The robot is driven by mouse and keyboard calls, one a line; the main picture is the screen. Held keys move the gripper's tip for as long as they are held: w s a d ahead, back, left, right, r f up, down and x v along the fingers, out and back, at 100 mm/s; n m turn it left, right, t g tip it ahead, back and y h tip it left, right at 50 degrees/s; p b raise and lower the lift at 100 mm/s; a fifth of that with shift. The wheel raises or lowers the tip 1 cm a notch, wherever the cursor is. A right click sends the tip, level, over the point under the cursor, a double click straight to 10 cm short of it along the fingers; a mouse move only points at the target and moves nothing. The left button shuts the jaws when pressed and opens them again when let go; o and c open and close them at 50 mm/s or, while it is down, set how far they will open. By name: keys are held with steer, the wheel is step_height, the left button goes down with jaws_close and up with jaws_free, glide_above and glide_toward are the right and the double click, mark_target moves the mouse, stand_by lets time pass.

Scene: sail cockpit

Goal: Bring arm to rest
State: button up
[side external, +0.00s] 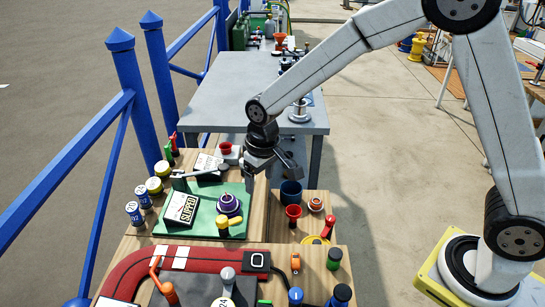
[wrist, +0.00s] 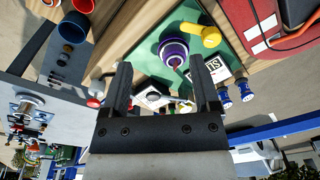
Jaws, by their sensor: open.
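My gripper (side external: 264,178) hangs at the end of the arm above the wooden bench, near the back edge of the green board. In the wrist view its two dark fingers (wrist: 160,95) stand apart with nothing gripped between them. A purple round piece (wrist: 174,52) on the green board lies beyond the fingertips; it also shows in the side view (side external: 229,205). A small white and dark item (wrist: 152,99) shows in the gap between the fingers, apparently beyond them. The exact height of the fingers over the bench is hard to tell.
Blue railings (side external: 126,75) run along the left. A grey table (side external: 215,95) stands behind.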

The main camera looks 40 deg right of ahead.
steer(key=s+d+m+t, duration=0.1)
steer(key=s+d, duration=1)
steer(key=s, duration=0.4)
steer(key=shift+s+d+r+t, duration=0.2)
steer(key=shift+d+t, duration=0.05)
steer(key=shift+t, duration=0.15)
